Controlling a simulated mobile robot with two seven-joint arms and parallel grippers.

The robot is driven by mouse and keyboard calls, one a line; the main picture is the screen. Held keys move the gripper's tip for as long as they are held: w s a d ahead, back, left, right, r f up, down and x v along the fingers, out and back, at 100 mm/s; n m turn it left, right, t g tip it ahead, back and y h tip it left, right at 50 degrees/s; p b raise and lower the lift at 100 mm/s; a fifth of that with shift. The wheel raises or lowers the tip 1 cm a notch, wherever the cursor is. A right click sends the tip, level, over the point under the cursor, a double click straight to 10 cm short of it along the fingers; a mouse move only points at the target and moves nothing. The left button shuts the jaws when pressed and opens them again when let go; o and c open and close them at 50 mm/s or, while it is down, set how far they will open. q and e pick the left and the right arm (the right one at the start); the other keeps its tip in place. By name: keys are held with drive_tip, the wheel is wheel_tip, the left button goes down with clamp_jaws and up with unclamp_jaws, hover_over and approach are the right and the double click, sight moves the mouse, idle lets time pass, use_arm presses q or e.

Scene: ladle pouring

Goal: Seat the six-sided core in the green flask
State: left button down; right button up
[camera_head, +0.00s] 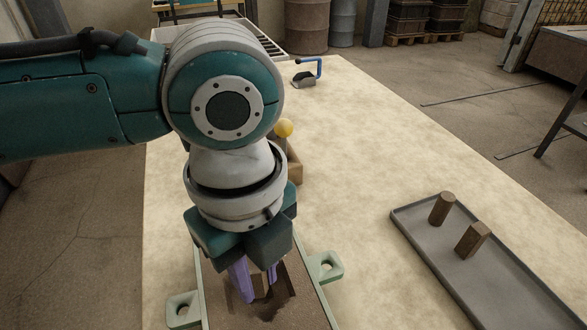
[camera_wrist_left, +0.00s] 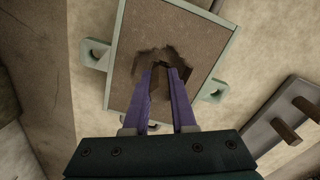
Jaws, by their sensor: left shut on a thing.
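The green flask (camera_head: 327,266) lies on the table at the bottom of the head view, a pale green frame with lugs around brown sand. It also shows in the left wrist view (camera_wrist_left: 113,50). The sand has a dark, ragged-edged cavity (camera_wrist_left: 150,62). My left gripper (camera_head: 256,290) points down over the cavity, its purple fingers closed on a brown piece (camera_wrist_left: 171,77), which I take as the six-sided core. Fingers and cavity edge hide most of it; I cannot tell its sides or whether it touches the cavity floor. My right gripper is not in view.
A grey tray (camera_head: 500,285) at the right holds a round brown core (camera_head: 442,208) and a brown block-shaped core (camera_head: 473,239). A yellow ball (camera_head: 284,128) tops something by a wooden box (camera_head: 293,165). A blue-handled tool (camera_head: 306,75) lies behind. The middle table is clear.

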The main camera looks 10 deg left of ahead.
use_arm(q)
drive_tip(key=shift+f, duration=0.5)
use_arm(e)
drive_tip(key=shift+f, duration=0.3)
use_arm(q)
drive_tip(key=shift+r, duration=0.2)
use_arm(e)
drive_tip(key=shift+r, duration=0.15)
use_arm(q)
drive_tip(key=shift+r+p, duration=0.7)
drive_tip(key=shift+p, duration=0.15)
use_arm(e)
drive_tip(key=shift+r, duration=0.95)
use_arm(q)
drive_tip(key=shift+p, duration=0.3)
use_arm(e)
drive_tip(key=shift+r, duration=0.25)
use_arm(q)
drive_tip(key=shift+f+b, duration=0.55)
drive_tip(key=shift+f, duration=0.3)
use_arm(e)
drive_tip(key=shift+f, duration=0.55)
use_arm(q)
drive_tip(key=c, duration=1)
unclamp_jaws()
